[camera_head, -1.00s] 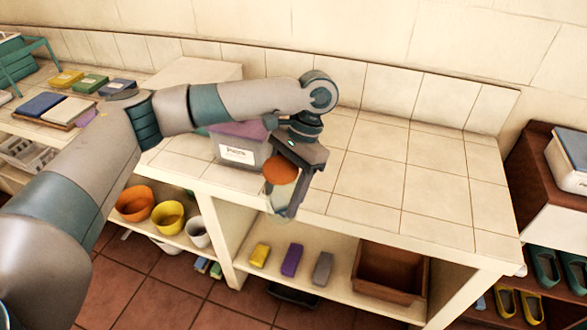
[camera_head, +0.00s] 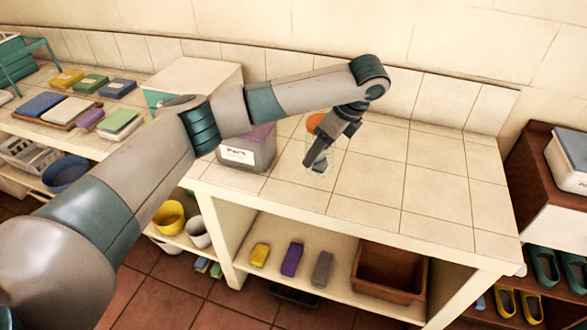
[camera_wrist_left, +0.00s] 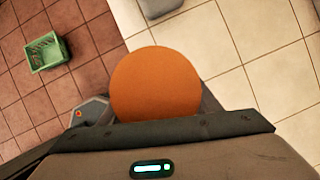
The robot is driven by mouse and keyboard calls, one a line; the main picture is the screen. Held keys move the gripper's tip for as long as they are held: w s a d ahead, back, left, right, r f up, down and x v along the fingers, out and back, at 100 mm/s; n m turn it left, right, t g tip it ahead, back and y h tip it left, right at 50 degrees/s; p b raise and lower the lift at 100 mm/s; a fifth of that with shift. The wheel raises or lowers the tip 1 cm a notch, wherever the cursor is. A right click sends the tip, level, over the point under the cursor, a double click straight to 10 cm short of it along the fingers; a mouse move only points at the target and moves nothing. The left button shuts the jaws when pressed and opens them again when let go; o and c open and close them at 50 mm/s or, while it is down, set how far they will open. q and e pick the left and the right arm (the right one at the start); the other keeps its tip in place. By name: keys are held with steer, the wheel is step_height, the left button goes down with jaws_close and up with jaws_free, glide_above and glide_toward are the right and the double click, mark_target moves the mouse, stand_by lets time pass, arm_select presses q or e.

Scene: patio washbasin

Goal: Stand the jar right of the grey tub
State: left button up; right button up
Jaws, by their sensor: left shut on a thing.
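The jar (camera_head: 320,168) is clear glass with an orange lid (camera_head: 316,122). It is upright above or on the tiled counter, right of the grey tub and apart from it; I cannot tell whether its base touches the tiles. My left gripper (camera_head: 318,160) is shut on the jar and hides part of it. The lid (camera_wrist_left: 155,82) fills the middle of the left wrist view and hides the jar body. The grey tub (camera_head: 240,155) has a white label and purple contents, and its edge shows at the top of the left wrist view (camera_wrist_left: 158,8). My right gripper is not in view.
The tiled counter (camera_head: 400,180) is clear to the right of the jar. A white box (camera_head: 195,78) stands behind the tub. The shelf below holds several coloured blocks and a brown box (camera_head: 388,272). A green basket (camera_wrist_left: 47,50) is on the floor.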

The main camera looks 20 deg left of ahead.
arm_select(q)
steer(key=w+m, duration=0.1)
steer(key=w+m+t, duration=0.1)
steer(key=m, duration=0.1)
steer(key=shift+w+d+r+h, duration=0.15)
steer(key=shift+w+d+h, duration=0.05)
steer(key=shift+d+h, duration=0.2)
steer(key=shift+w+d+r+m+t, duration=0.1)
steer(key=shift+w+m+t, duration=0.2)
steer(key=shift+m, duration=0.4)
steer(key=shift+w+r+m+t, duration=0.1)
steer(key=shift+w+m+t, duration=0.1)
steer(key=shift+w+m, duration=0.35)
steer(key=shift+s+f, duration=0.1)
steer(key=shift+s, duration=0.05)
steer(key=w+a+f+p, duration=0.3)
steer(key=w+a+f, duration=0.2)
steer(key=a, duration=0.5)
step_height(320, 180, down, 2)
steer(key=shift+a+p, duration=0.25)
steer(key=shift+p, duration=0.1)
steer(key=shift+h, duration=0.3)
